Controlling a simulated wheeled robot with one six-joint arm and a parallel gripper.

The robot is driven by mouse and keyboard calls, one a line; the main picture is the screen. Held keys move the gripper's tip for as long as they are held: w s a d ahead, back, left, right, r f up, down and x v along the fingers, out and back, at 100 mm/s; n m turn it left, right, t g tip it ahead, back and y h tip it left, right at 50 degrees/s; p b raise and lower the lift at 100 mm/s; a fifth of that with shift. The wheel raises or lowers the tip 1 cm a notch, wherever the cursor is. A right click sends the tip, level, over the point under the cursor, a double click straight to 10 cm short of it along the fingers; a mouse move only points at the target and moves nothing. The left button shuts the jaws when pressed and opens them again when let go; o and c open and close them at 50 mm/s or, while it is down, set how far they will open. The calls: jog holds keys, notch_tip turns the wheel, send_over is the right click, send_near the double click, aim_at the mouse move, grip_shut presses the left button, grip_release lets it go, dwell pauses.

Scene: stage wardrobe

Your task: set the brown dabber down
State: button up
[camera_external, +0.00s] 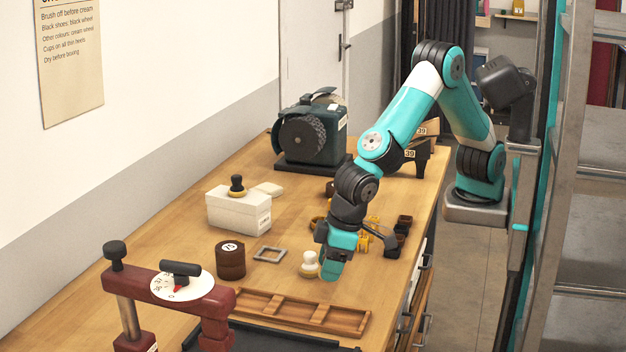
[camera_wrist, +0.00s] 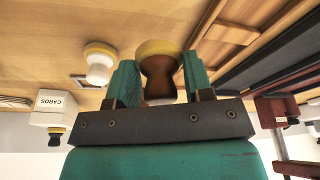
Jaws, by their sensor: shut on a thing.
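The brown dabber (camera_wrist: 160,72), with a yellowish pad, is between my gripper's two teal fingers (camera_wrist: 160,80) in the wrist view, and the fingers are shut on it. In the external view my gripper (camera_external: 334,266) is low over the wooden bench (camera_external: 175,205), just right of a white dabber (camera_external: 310,264); it hides the brown dabber there. I cannot tell whether the brown dabber's pad touches the bench. The white dabber also shows in the wrist view (camera_wrist: 98,66), apart from my fingers.
A wooden compartment tray (camera_external: 300,312) lies in front of my gripper. A grey square frame (camera_external: 269,254), a dark brown tin (camera_external: 230,260) and a white box (camera_external: 238,212) with a black dabber (camera_external: 237,186) on top stand left. Small dark and yellow items lie behind.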

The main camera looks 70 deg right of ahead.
aim_at(329, 291)
jog(key=shift+f, duration=2.1)
jog(key=shift+f, duration=0.15)
jog(key=o, duration=0.6)
jog(key=shift+o, duration=0.2)
